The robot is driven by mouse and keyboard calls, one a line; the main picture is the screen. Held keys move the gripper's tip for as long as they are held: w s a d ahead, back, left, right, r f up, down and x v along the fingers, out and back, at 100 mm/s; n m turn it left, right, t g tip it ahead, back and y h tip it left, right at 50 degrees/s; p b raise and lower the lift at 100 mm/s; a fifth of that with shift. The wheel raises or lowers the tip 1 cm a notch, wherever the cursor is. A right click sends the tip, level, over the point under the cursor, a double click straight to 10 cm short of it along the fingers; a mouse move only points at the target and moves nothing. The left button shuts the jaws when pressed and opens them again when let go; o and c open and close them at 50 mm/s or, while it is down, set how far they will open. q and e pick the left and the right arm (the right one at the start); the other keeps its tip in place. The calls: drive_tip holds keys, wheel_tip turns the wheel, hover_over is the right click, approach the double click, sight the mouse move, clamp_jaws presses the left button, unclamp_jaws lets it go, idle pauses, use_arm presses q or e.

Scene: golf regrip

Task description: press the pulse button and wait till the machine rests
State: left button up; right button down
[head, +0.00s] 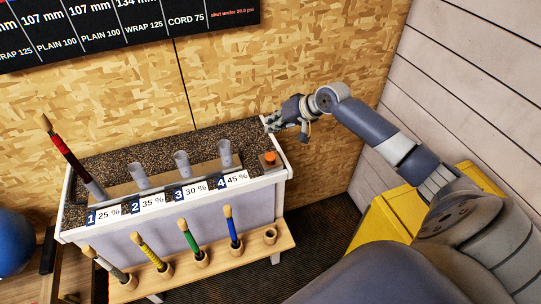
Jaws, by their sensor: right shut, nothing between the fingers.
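The pulse button (270,157) is a small orange-red knob on a dark plate at the right end of the grey machine (205,196). My right gripper (270,124) reaches in from the right and hangs over the machine's back right corner, above and behind the button. It looks apart from the button, and its fingers are shut and empty. A red and black handle with a tan brush-like tip (66,152) stands tilted in the tube at position 1. The grey tubes at positions 2, 3 and 4 look empty. My left gripper is not in view.
A wooden shelf (228,260) along the machine's front holds several upright handles in cups, in grey, yellow, green and blue; its rightmost cup (270,236) is empty. A yellow bin (385,228) stands at right, a blue ball (14,243) at left. A dark sign (120,25) hangs behind.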

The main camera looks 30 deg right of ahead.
drive_tip(key=shift+f, duration=0.1)
drive_tip(key=b, duration=0.8)
hover_over(273, 154)
wheel_tip(273, 154, down, 7)
drive_tip(key=shift+a+r, duration=0.1)
drive_tip(key=shift+r, duration=0.1)
drive_tip(key=shift+f, duration=1)
drive_tip(key=shift+f, duration=0.1)
drive_tip(key=shift+f, duration=0.25)
